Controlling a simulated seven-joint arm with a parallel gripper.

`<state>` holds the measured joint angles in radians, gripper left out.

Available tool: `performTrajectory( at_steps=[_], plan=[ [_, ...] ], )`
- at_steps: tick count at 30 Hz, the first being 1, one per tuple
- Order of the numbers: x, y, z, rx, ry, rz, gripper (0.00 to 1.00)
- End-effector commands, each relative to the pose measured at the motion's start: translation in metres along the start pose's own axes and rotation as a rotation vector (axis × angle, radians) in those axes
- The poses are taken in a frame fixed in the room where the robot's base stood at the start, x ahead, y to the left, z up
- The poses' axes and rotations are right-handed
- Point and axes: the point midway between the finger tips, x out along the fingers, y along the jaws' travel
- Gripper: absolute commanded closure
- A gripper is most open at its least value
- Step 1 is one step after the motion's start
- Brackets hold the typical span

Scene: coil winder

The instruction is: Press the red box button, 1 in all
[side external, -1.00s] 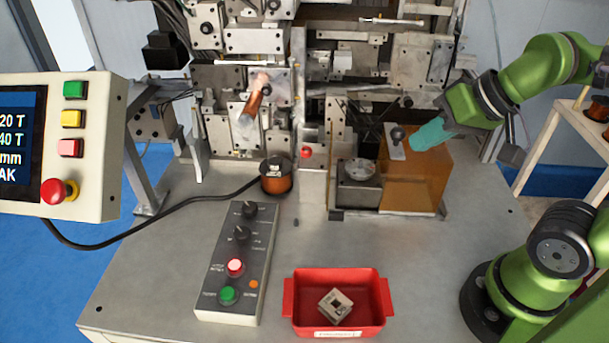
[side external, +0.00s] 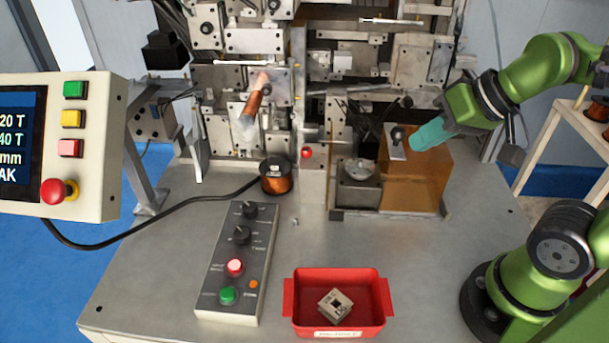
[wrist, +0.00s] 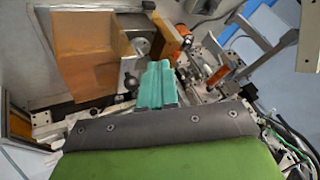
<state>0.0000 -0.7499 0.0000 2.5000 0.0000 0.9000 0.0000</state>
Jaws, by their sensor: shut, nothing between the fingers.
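The grey control box (side external: 244,245) lies on the bench, left of centre, in the side view. Its red button (side external: 235,267) sits above a green button (side external: 228,295) and below two black knobs. The red button has a pale, bright top. My gripper (side external: 414,146) has teal fingers, closed together and empty. It is well up and to the right of the control box, beside the amber guard of the machine. The teal fingers also show in the wrist view (wrist: 155,83), where I cannot make out the control box.
A red tray (side external: 379,318) holding a metal part stands right of the control box. A copper coil spool (side external: 276,177) and a black cable lie behind it. The winding machine fills the back. A pendant (side external: 105,150) at left has another red button.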

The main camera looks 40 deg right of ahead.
Motion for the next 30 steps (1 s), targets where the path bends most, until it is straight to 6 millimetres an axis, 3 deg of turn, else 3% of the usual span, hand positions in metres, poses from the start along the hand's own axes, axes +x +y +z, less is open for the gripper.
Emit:
performTrajectory(
  at_steps=[19, 23, 30],
  plan=[
    [0.005, 0.002, 0.002, 0.003, -0.021, 0.012, 1.00],
    [0.023, -0.001, 0.008, -0.031, -0.089, 0.053, 1.00],
    [0.081, -0.024, 0.006, -0.225, -0.182, 0.161, 1.00]
  ],
)
